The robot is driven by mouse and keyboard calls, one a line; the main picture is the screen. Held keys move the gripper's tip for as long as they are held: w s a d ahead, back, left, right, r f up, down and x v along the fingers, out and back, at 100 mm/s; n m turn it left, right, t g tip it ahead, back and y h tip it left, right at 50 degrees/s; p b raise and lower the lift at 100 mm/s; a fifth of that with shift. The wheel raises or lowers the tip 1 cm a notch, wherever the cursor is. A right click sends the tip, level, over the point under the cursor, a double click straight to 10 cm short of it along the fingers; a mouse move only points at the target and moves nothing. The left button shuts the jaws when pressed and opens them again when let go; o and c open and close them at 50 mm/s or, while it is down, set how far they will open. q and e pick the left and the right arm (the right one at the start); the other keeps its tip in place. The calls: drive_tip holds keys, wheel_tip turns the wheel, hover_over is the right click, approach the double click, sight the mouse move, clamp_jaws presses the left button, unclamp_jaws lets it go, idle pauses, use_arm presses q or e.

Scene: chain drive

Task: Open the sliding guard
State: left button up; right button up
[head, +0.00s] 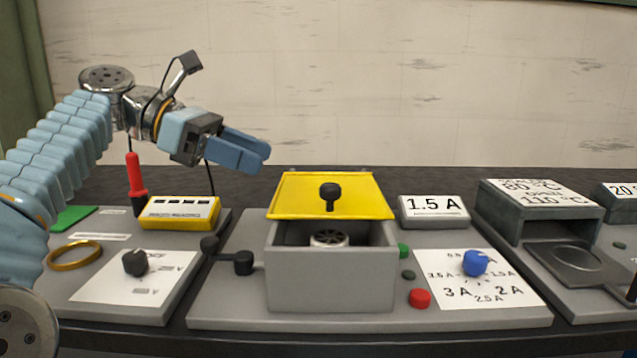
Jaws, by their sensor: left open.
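The sliding guard (301,195) is a yellow panel with an upright black knob (330,195). It lies over the back part of a grey open-topped box (330,283). The front of the box is uncovered, and a metal wheel-like part (329,239) shows inside, partly hidden by the guard and the front wall. My left gripper (262,158) is open and empty, with blue fingers pointing right. In the picture it is above and left of the guard, apart from the knob. My right gripper is not in view.
Left of the box stand a red probe (135,185), a yellow meter (180,212) and a black lever (237,262). To its right are a red button (419,298), a blue dial knob (475,263), a 1.5 A display (434,211) and a grey chamber (537,210).

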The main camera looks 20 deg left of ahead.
sight(325, 184)
use_arm(q)
drive_tip(key=b+x, duration=0.2)
drive_tip(key=x, duration=1)
drive_tip(key=shift+d+f, duration=0.2)
drive_tip(key=shift+d, duration=0.05)
drive_tip(key=shift+c, duration=0.3)
clamp_jaws()
